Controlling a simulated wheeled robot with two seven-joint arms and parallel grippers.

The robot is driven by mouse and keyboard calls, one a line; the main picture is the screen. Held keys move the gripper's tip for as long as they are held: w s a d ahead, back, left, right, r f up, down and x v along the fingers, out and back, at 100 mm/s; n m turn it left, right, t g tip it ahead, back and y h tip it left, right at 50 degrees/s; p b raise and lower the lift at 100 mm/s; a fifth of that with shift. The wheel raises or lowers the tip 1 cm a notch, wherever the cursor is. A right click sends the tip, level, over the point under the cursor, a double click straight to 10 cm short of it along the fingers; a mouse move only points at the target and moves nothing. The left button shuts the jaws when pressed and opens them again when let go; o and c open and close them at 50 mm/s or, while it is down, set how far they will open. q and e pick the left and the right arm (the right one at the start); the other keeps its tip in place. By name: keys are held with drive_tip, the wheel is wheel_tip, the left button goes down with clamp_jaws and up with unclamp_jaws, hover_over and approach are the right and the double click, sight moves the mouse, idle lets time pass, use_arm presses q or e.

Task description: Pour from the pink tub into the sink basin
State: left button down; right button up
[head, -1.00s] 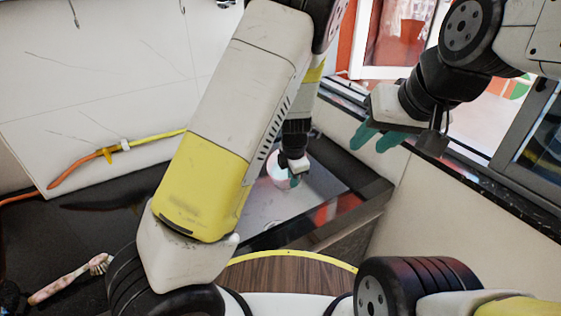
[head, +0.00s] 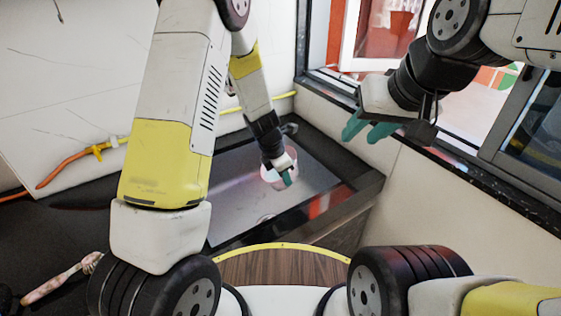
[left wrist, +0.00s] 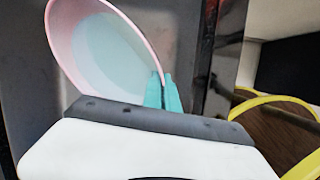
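The pink tub (head: 268,180) is held over the sink basin (head: 225,207), which is a grey recess in the dark counter. My left gripper (head: 286,176) is at the tub's right side. In the left wrist view, its teal fingers (left wrist: 163,92) are close together on the rim of the tub (left wrist: 62,38). The tub is tilted there, and its inside looks pale blue; I cannot tell whether that is liquid. No stream shows. My right gripper (head: 366,129) is open and empty, by the window sill, away from the tub.
An orange and yellow hose (head: 85,160) runs along the white wall. A round wooden surface with a yellow rim (head: 285,267) is in front of the sink. The window frame borders the right side.

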use_arm(q)
drive_tip(key=shift+a+f, duration=0.1)
drive_tip(key=shift+a+f+h, duration=0.15)
drive_tip(key=shift+a+h, duration=0.05)
drive_tip(key=shift+h, duration=0.8)
drive_tip(key=shift+w, duration=0.1)
drive_tip(key=shift+h, duration=0.3)
drive_tip(key=shift+a+r+g+h, duration=0.25)
drive_tip(key=shift+g+h, duration=0.05)
drive_tip(key=shift+h, duration=0.2)
drive_tip(key=shift+a+h, duration=0.1)
drive_tip(key=shift+h, duration=0.2)
drive_tip(key=shift+w+a+r+h, duration=0.1)
drive_tip(key=shift+a+r+h, duration=0.1)
drive_tip(key=shift+h, duration=0.3)
drive_tip(key=shift+a+n, duration=0.15)
drive_tip(key=shift+n, duration=0.15)
